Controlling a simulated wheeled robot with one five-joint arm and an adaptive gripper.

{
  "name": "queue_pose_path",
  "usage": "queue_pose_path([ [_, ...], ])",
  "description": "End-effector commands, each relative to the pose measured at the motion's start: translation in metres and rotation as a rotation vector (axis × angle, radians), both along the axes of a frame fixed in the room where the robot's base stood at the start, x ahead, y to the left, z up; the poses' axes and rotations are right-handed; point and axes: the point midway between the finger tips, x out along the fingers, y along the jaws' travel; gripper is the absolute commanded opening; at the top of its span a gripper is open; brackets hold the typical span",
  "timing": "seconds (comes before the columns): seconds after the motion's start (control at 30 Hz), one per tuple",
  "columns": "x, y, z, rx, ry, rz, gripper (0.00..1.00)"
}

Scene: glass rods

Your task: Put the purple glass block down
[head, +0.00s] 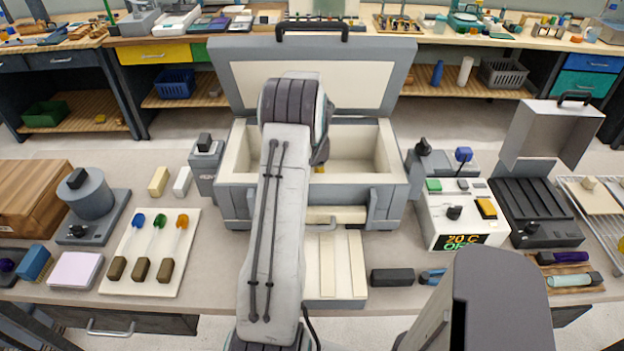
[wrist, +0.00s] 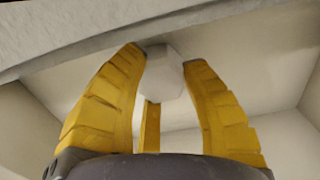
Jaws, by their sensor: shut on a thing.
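My gripper (wrist: 163,56) has its yellow fingers shut on a pale, faceted block (wrist: 165,78) in the wrist view. The block looks greyish-white there, and I cannot make out a purple tint. In the head view only a bit of yellow finger (head: 321,154) shows past my arm, over the open grey box (head: 236,150) with the cream lining. The block is hidden behind my arm in that view. The wrist view shows the box's pale inner walls around the fingers. I cannot tell whether the block touches the floor of the box.
The box's raised lid (head: 235,70) stands behind my arm. A control unit (head: 445,215) with a lit display is to its right. A white board with glass-tipped rods (head: 140,283) lies left, near two small blocks (head: 159,181). A dark block (head: 392,278) lies in front.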

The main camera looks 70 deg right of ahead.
Motion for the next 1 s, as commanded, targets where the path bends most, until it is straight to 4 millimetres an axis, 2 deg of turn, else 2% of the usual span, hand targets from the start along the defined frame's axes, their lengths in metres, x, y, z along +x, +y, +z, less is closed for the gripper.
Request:
queue_pose_path([
  [0.37, 0.0, -0.0001, -0.004, 0.0, 0.0, 0.0, 0.05],
  [0.4, 0.0, 0.0, -0.0037, 0.0, 0.0, 0.0, 0.43],
  [0.6, 0.0, 0.0, -0.0032, 0.0, 0.0, 0.0, 0.61],
  [1.0, 0.0001, -0.0006, 0.0038, -0.002, -0.001, 0.0, 0.62],
])
